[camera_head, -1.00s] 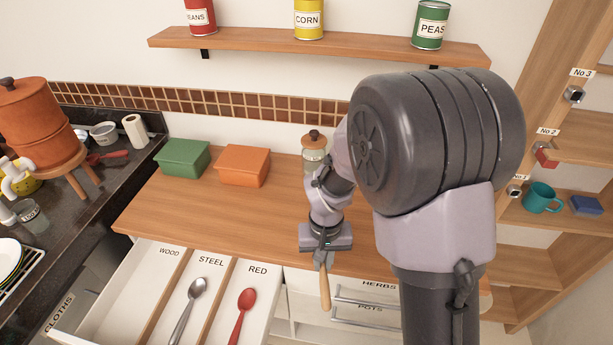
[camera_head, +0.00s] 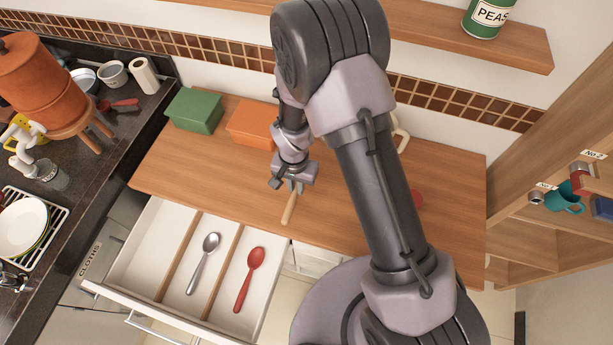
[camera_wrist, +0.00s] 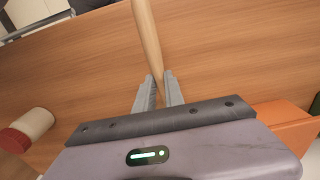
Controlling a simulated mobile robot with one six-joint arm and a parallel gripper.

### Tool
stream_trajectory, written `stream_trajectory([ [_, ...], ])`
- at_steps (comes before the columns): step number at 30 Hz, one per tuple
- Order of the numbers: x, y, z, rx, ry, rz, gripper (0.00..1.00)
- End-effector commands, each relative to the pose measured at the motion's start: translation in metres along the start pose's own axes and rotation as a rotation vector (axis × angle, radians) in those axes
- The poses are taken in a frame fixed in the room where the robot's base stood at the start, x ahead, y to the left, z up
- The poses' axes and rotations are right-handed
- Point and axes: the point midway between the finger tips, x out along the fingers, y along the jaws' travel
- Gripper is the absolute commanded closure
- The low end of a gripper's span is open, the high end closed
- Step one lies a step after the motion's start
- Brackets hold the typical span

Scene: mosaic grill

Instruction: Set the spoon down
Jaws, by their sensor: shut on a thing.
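My gripper (camera_head: 294,184) is shut on a wooden spoon (camera_head: 289,208), whose pale handle hangs down from the fingers near the counter's front edge. In the wrist view the wooden spoon (camera_wrist: 148,38) runs between the two fingers (camera_wrist: 158,92) and out of the top of the picture. Its bowl is not seen. The open drawer (camera_head: 262,312) has three lanes. The left lane, where WOOD was lettered, is empty. A steel spoon (camera_head: 203,264) lies in the middle lane and a red spoon (camera_head: 248,280) in the right lane.
A green box (camera_head: 194,111) and an orange box (camera_head: 252,124) stand at the back of the wooden counter (camera_head: 170,170). A dark counter with plates (camera_head: 22,228) and an orange pot (camera_head: 38,82) is at the left. Shelves with a teal mug (camera_head: 563,198) are at the right.

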Motion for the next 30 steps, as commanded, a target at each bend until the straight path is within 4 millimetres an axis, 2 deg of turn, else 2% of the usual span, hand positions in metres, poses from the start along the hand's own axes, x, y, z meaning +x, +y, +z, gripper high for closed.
stream_trajectory([
  [1,0.001,0.006,-0.013,0.006,0.001,-0.001,1.0],
  [3,0.003,0.011,-0.028,0.004,0.0,0.0,1.0],
  [6,0.005,0.016,-0.038,0.0,0.0,0.0,1.0],
  [13,0.04,0.017,-0.039,-0.001,-0.002,0.001,1.0],
  [23,0.043,0.016,-0.039,-0.001,0.0,0.0,1.0],
  [24,0.043,0.016,-0.039,-0.001,0.0,0.0,0.83],
  [27,0.042,0.016,-0.039,-0.001,0.0,0.0,0.65],
  [30,0.042,0.016,-0.039,-0.001,0.0,0.0,0.65],
])
